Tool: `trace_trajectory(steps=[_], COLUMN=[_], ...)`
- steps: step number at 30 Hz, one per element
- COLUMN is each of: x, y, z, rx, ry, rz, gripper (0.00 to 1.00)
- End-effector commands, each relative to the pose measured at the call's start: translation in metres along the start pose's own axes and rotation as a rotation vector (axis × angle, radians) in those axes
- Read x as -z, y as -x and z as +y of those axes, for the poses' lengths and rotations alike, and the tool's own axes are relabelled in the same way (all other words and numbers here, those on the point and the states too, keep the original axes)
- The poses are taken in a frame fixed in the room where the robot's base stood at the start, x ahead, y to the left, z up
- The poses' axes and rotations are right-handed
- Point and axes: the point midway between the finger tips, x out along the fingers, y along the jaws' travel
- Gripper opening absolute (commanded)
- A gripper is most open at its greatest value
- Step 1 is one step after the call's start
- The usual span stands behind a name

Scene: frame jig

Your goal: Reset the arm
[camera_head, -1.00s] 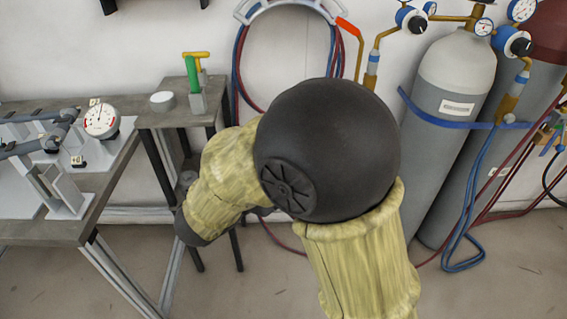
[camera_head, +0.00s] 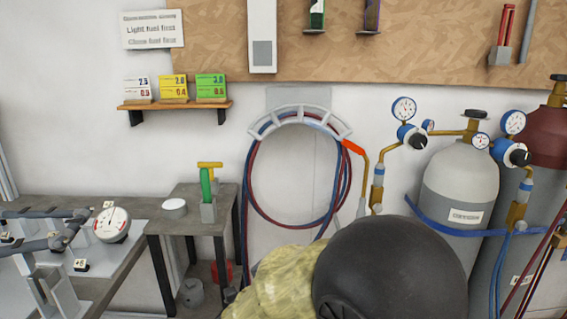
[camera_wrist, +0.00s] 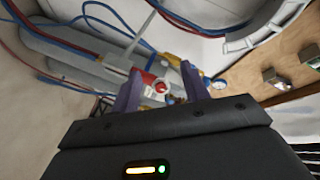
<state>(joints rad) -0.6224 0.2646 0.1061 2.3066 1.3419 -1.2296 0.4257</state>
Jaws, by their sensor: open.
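My gripper (camera_wrist: 160,75) shows in the wrist view, with its two purple fingers apart and nothing seen held between them. Beyond the fingers are the grey gas cylinders, hoses and a red-and-white fitting, all at a tilt. My gripper is not visible there.
A grey cylinder (camera_head: 459,180) with gauges stands at the right beside a dark red-topped one. A hose rack (camera_head: 300,112) hangs on the wall. At left are a workbench with a dial gauge (camera_head: 112,225) and a small side table (camera_head: 183,222).

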Motion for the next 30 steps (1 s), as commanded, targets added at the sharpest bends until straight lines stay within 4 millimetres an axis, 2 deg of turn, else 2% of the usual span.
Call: trace_trajectory(steps=[1,4,11,17,24,30], x=[-0.001,-0.008,-0.016,-0.005,0.028,0.059], y=[-0.010,-0.023,-0.031,-0.018,0.011,0.034], z=[0.002,0.006,0.038,0.091,0.161,0.204], rx=[0.004,0.018,0.023,-0.018,-0.113,-0.198], ry=[0.037,0.135,0.407,0.684,0.978,1.144], rz=[-0.061,-0.198,-0.503,-0.759,-1.017,-1.169], gripper=[0.46,0.46,0.46,0.46,0.46,0.46])
